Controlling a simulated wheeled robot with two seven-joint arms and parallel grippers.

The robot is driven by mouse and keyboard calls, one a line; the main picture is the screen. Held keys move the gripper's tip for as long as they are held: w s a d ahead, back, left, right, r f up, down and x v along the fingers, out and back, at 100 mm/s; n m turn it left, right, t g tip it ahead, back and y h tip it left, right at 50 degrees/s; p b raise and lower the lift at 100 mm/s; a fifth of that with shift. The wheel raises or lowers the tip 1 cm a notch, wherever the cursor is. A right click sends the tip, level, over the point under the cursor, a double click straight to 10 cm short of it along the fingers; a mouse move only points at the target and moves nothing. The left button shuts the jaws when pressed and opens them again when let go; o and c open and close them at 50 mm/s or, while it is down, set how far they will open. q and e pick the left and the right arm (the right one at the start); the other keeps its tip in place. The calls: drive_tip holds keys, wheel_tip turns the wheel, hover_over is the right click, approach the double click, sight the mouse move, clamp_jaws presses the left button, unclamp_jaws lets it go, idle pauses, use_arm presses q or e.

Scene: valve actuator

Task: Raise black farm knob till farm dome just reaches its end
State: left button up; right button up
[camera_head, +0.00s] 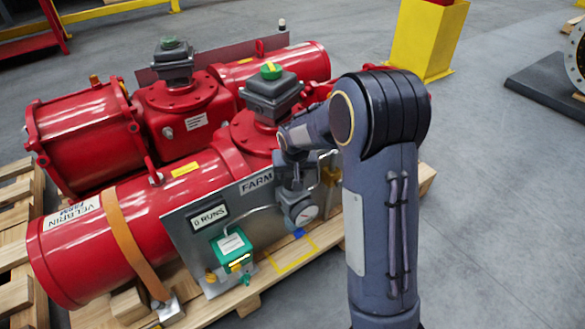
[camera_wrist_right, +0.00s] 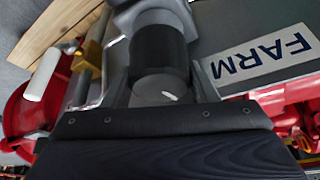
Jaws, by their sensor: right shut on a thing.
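My right gripper (camera_wrist_right: 160,82) is shut on the black farm knob (camera_wrist_right: 158,48), a dark cylinder between its two fingers beside the FARM label (camera_wrist_right: 262,53). In the head view my right arm reaches in from the right and hides most of the knob. The farm dome (camera_head: 271,70) sits on the grey box of the near red actuator and shows green with a yellow mark. My left gripper is not in view.
The grey panel (camera_head: 180,232) carries a D.RUNS label (camera_head: 209,216) and a green box (camera_head: 232,246). A wooden pallet (camera_head: 240,300) lies underneath.

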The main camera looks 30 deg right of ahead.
sight(294, 177)
drive_tip(key=o, duration=1)
drive_tip(key=p+v, duration=0.3)
drive_tip(key=v, duration=0.4)
drive_tip(key=shift+s+r, duration=0.2)
drive_tip(key=shift+r, duration=0.15)
